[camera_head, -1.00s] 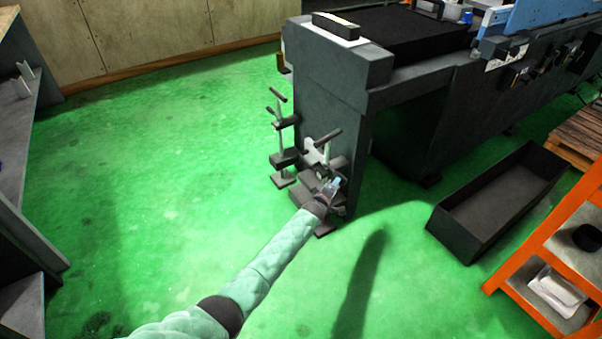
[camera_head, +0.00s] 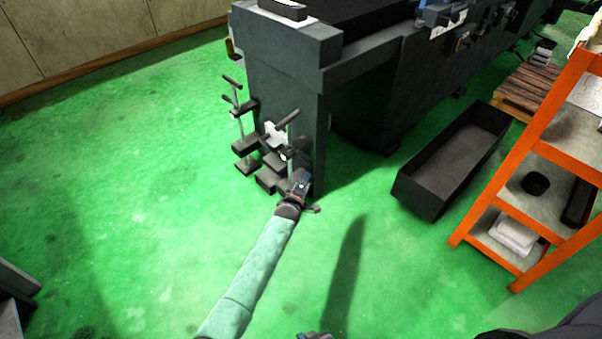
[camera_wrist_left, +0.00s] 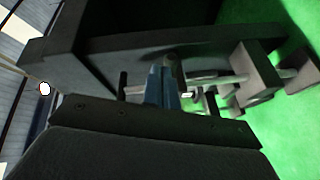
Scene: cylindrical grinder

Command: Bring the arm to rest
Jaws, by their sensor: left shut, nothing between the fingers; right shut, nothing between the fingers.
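My left gripper (camera_head: 301,182) is at the end of the pale green arm, low beside the near corner of the dark grey grinder (camera_head: 285,80). It is shut and empty, close to the handles and valve-like fittings (camera_head: 272,150) on the machine's end. In the left wrist view its bluish fingers (camera_wrist_left: 164,82) are together, with the fittings (camera_wrist_left: 240,80) behind and to the right. I cannot tell whether it touches them. My right gripper (camera_head: 314,336) shows only as a small piece at the bottom edge, shut and mostly cut off.
A black open bin (camera_head: 450,170) lies on the green floor right of the grinder. An orange shelf rack (camera_head: 545,155) stands at the right, with a wooden pallet (camera_head: 530,90) behind. Green floor (camera_head: 120,200) is free at the left and front.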

